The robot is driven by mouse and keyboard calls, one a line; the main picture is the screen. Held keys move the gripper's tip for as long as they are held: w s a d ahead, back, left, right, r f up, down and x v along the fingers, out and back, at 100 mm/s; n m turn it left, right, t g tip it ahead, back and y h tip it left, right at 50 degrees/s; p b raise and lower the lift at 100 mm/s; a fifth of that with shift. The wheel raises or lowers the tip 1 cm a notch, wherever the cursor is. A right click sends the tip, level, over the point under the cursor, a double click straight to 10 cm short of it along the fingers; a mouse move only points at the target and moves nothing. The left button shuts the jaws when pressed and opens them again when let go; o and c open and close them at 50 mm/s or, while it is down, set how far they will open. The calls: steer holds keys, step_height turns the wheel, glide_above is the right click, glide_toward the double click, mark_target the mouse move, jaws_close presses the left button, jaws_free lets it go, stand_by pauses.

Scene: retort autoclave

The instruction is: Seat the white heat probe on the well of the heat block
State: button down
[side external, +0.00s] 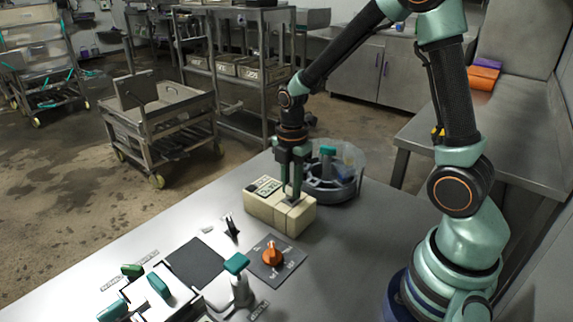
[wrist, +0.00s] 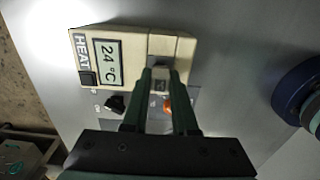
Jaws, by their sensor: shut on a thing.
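The heat block (side external: 264,206) is a beige box on the metal table. In the wrist view its display reads 24 °C beside the word HEAT (wrist: 108,62). My gripper (side external: 292,192) points down over the right part of the block, where the dark well area is. In the wrist view my gripper (wrist: 159,75) is shut on a small pale piece, the white heat probe (wrist: 158,86), mostly hidden by the fingers. The probe's lower end is at or just above the well; I cannot tell whether it touches or is inside.
An orange knob (side external: 272,253) on a dark plate stands in front of the block. A round grey container (side external: 333,185) stands close behind it.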

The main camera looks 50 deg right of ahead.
steer(key=shift+f, duration=0.55)
stand_by(0.9)
steer(key=shift+c, duration=1.1)
jaws_free()
steer(key=shift+r, duration=3.5)
steer(key=s+a+r+m+t, duration=0.2)
steer(key=s+r+m, duration=0.2)
steer(key=m, duration=0.5)
steer(key=s+a+r+m+t, duration=0.2)
steer(key=r+m, duration=0.4)
steer(key=m, duration=0.3)
steer(key=shift+s+a+r+t, duration=0.25)
steer(key=shift+s+t, duration=0.55)
steer(key=shift+s, duration=0.2)
